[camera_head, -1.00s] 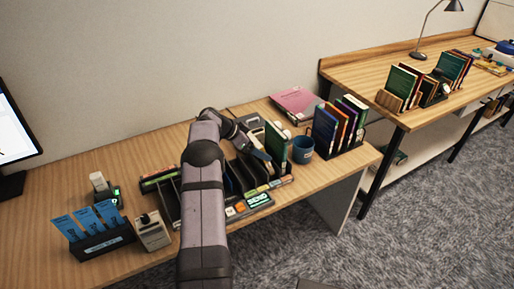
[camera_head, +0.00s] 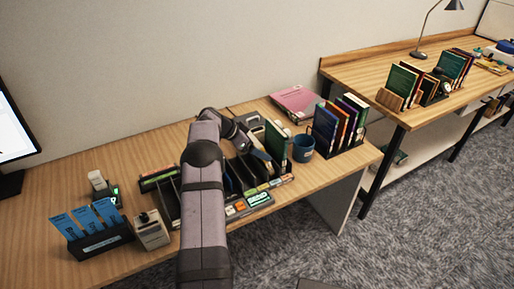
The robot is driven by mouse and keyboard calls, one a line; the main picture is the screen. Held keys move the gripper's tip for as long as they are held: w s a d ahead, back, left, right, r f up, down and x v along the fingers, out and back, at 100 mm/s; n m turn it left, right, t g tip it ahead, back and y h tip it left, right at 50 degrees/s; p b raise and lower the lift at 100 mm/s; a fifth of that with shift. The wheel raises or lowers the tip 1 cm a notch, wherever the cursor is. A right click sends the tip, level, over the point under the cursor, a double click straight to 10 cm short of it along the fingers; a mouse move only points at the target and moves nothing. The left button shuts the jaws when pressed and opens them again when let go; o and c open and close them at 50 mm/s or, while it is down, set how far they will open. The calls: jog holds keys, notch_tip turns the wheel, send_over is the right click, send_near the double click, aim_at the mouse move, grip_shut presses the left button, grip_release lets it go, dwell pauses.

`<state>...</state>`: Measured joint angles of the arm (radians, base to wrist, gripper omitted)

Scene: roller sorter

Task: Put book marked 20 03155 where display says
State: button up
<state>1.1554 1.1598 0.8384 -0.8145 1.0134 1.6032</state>
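The roller sorter (camera_head: 172,203) is a dark rack with several upright slots on the wooden desk, partly hidden behind my arm. A small lit display (camera_head: 258,199) on its front right reads something like "SEND"; the rest is too small to read. A green book (camera_head: 276,142) stands upright at the sorter's right end. My gripper (camera_head: 262,156) is just left of this book, close to it; I cannot tell whether it touches or holds it. The book's number is not legible, so I cannot tell which book is marked 20 03155.
A blue mug (camera_head: 302,147) stands close right of the green book, then a rack of several books (camera_head: 339,124). A pink folder (camera_head: 297,102) lies behind. More books (camera_head: 402,84) are on the right desk.

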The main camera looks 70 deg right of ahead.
jog(key=shift+f+b, duration=0.45)
jog(key=shift+b, duration=0.15)
jog(key=o, duration=1.2)
jog(key=shift+w+r, duration=0.1)
jog(key=shift+b+v, duration=1.3)
jog(key=shift+v, duration=2.3)
